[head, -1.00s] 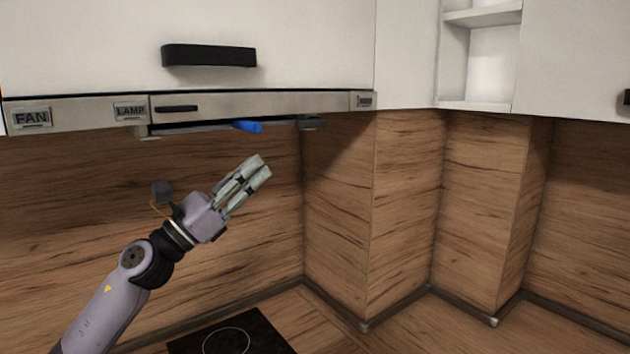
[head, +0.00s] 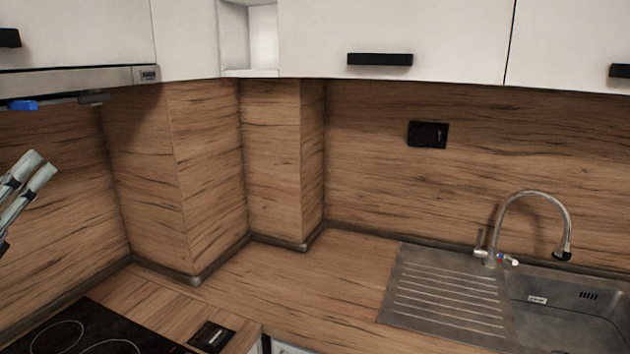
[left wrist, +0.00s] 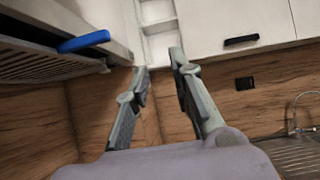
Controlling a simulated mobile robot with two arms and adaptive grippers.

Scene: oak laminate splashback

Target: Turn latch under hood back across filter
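The blue latch (head: 22,105) shows under the hood (head: 80,80) at the left edge of the head view. In the left wrist view the blue latch (left wrist: 84,41) sticks out beside the slatted filter (left wrist: 45,66) on the hood's underside. My left gripper (head: 36,166) is at the left edge of the head view, below the latch and apart from it. In the left wrist view its two fingers (left wrist: 158,58) stand apart with nothing between them. My right gripper is not in view.
White cupboards (head: 400,35) run above the oak splashback (head: 400,170), which has stepped corners. A cooktop (head: 85,330) lies below at the left. A sink (head: 560,310) with a curved tap (head: 535,197) is at the right.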

